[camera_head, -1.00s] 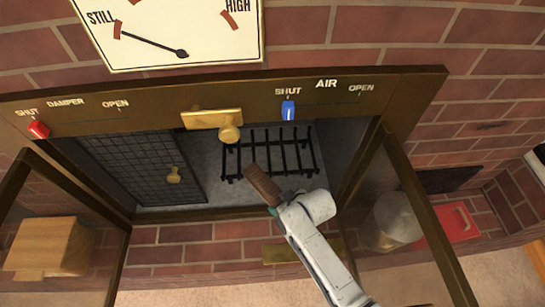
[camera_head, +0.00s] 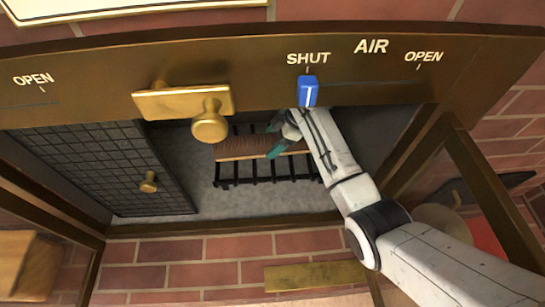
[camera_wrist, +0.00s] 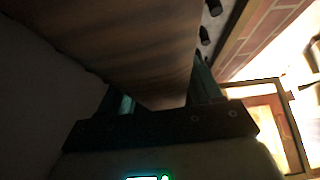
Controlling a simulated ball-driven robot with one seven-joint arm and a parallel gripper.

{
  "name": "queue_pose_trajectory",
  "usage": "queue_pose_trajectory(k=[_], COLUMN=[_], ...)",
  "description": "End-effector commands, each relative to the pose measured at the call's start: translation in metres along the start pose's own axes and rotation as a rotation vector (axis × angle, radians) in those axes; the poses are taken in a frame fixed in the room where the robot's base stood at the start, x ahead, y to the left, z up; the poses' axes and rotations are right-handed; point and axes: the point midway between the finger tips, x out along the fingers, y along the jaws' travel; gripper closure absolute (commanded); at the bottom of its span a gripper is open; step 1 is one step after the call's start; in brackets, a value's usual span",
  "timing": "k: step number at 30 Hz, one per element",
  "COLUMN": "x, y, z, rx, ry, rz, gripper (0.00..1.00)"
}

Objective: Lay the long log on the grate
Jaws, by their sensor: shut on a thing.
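The long brown log (camera_head: 245,147) lies sideways inside the firebox, over the back part of the black grate (camera_head: 265,180). I cannot tell whether it touches the bars. My gripper (camera_head: 279,145) is shut on the log near its right end. In the wrist view the log (camera_wrist: 135,45) fills the upper middle, between the two green fingers of my gripper (camera_wrist: 160,100). Part of the log's far side is hidden by the brass knob and the front frame.
A dark mesh screen (camera_head: 90,160) with a small knob stands at the left of the opening. A brass knob (camera_head: 209,122) and the blue air slider (camera_head: 308,91), at SHUT, sit on the top frame. Glass doors stand open at both sides.

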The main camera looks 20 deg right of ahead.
Motion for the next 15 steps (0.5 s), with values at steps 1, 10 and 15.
queue_pose_trajectory(k=[1, 10, 15], x=[0.009, 0.027, 0.046], y=[0.001, 0.001, 0.001], z=[0.005, 0.017, 0.029], rx=[0.0, -0.001, 0.0], ry=[0.0, 0.001, 0.001], rz=[0.001, 0.005, 0.003], gripper=[0.94, 0.94, 0.94])
